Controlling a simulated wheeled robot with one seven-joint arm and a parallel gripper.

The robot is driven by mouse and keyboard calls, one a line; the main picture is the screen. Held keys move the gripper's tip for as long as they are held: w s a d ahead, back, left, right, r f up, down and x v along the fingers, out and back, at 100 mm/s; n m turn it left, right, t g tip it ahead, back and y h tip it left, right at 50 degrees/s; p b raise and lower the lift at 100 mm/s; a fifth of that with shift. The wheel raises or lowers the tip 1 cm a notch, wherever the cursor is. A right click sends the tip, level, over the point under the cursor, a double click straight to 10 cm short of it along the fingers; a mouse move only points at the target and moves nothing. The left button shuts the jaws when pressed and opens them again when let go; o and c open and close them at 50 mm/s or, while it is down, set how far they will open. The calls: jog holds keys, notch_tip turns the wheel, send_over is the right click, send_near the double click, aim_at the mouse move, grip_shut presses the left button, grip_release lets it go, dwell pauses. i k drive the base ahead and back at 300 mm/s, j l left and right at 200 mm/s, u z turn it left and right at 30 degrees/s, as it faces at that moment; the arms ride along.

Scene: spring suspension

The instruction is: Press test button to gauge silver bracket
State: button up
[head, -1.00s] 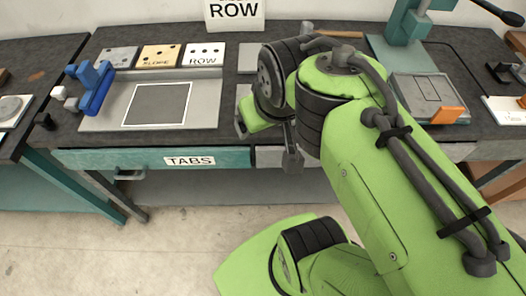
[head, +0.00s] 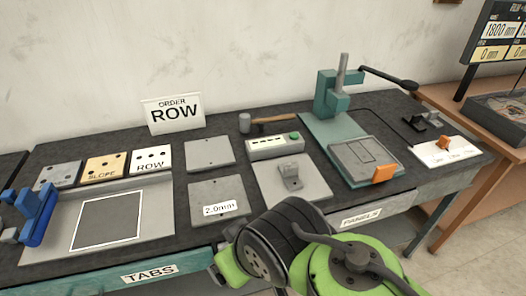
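The test button is likely the small green button (head: 294,135) at the right end of a pale gauge box (head: 272,150) with a display strip; its reading is too small to make out. A silver bracket (head: 289,178) with an upright tab and a flat foot stands on a grey plate (head: 312,192) just in front of the box. My green and black arm fills the lower middle of the head view, in front of that plate. My gripper's fingers do not show.
A teal press (head: 333,95) with a long lever stands right of the gauge box. A hammer (head: 270,122) lies behind it. A plate marked 2.0mm (head: 218,197) and an ORDER ROW sign (head: 173,110) are to the left. A blue clamp (head: 36,212) stands far left.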

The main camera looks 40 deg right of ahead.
aim_at(294, 136)
jog(key=k+z, duration=0.1)
jog(key=z, duration=1.2)
